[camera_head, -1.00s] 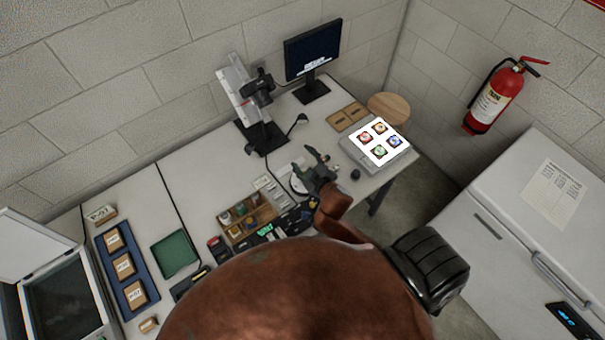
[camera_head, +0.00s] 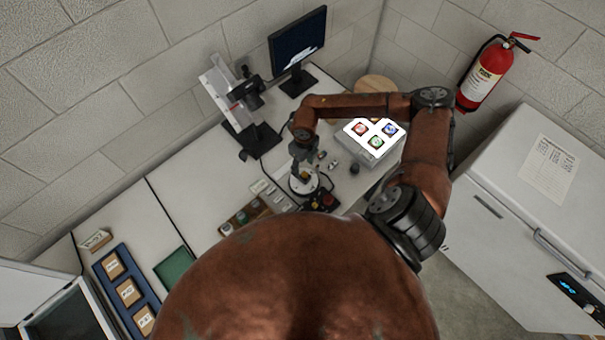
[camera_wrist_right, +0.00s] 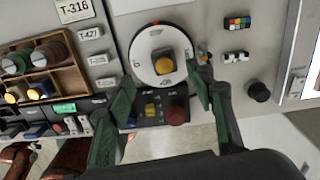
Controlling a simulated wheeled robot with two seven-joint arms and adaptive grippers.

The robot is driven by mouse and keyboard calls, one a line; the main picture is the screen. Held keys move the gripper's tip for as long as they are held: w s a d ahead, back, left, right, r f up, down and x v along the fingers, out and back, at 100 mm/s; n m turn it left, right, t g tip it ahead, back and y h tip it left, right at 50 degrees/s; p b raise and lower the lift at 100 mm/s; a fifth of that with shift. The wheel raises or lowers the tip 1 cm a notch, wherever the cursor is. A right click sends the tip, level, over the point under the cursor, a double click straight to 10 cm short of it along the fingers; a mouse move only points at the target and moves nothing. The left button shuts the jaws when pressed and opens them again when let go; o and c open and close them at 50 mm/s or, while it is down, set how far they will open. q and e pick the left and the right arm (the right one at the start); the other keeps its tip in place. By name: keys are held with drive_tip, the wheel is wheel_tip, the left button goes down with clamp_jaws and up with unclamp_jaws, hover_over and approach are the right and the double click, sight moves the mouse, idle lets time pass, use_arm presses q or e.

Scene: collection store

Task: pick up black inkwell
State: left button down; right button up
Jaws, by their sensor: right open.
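The black inkwell (camera_head: 354,169) looks like a small dark round pot on the table, just in front of the pad with coloured icons. In the right wrist view the inkwell (camera_wrist_right: 259,92) is at the right, outside the fingers and apart from them. My right gripper (camera_head: 300,174) points down over a white round dial, to the left of the inkwell. In the wrist view my right gripper (camera_wrist_right: 162,88) has its green-grey fingers spread, with nothing held between them. My left gripper does not show.
The white dial (camera_wrist_right: 144,72) with a yellow knob and a black box with a red button (camera_wrist_right: 175,115) lie below the gripper. Small coloured blocks (camera_wrist_right: 237,22) lie near the inkwell. A wooden compartment tray (camera_wrist_right: 88,76) is at left. The icon pad (camera_head: 352,148) stands beyond.

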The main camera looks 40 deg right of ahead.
sight(304, 174)
drive_tip(key=shift+d+f, duration=0.3)
drive_tip(key=shift+w+f, duration=0.1)
drive_tip(key=shift+f, duration=0.85)
wheel_tip(304, 174, down, 4)
drive_tip(key=shift+a+f+p, duration=0.1)
drive_tip(key=shift+f+p, duration=0.05)
drive_tip(key=shift+p, duration=0.7)
drive_tip(key=shift+f, duration=0.45)
drive_tip(key=shift+c, duration=0.7)
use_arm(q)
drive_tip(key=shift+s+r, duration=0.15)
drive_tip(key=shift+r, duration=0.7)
use_arm(e)
drive_tip(key=c, duration=1.2)
